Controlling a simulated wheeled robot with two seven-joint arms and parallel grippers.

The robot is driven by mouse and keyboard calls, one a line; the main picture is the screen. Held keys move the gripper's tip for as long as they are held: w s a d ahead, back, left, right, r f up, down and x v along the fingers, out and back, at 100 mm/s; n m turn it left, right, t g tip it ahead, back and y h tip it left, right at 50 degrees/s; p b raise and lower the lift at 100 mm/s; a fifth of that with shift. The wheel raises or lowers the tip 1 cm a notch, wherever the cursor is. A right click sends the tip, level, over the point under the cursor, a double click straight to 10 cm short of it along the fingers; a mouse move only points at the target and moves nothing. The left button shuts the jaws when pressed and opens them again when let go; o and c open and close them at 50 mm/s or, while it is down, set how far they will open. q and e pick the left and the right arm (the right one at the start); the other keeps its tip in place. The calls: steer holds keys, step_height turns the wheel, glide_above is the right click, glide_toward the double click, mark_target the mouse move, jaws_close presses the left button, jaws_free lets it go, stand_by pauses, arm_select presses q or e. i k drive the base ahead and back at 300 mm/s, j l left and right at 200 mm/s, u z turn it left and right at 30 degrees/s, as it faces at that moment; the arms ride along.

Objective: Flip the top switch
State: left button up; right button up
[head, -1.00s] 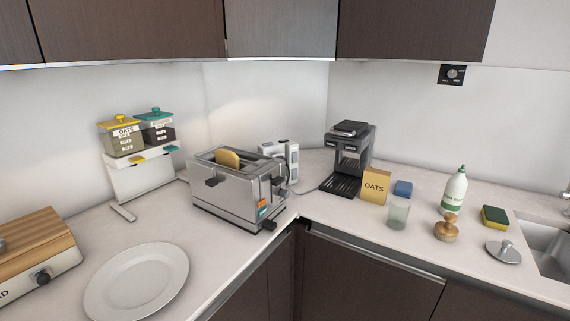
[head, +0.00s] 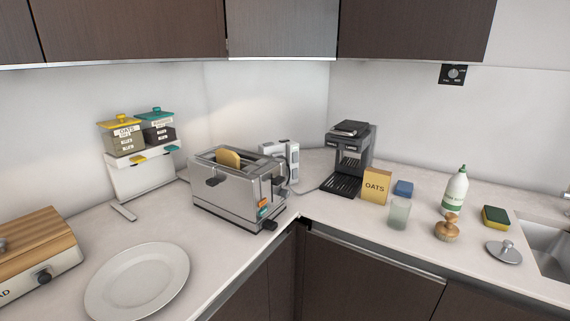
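No item is plainly marked as the top switch. A black control plate (head: 452,75) with a round knob is fixed high on the right wall. A silver toaster (head: 225,192) with a slice of bread (head: 228,159) in its slot stands on the counter. Its end face has small orange (head: 262,203) and teal (head: 263,212) controls, one above the other, and a dark knob (head: 270,225) low down. I cannot read the setting of any control. Neither of my grippers shows in the head view.
A white plate (head: 137,283) and a wooden-lidded bread box (head: 35,243) lie at the front left. A coffee machine (head: 350,160), an oats box (head: 375,187), a glass (head: 399,214) and a bottle (head: 455,191) stand on the right counter. Dark cabinets (head: 130,30) hang above.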

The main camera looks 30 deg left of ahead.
mark_target(294, 155)
steer(key=i, duration=0.6)
steer(key=u, duration=0.9)
steer(key=i+l, duration=0.05)
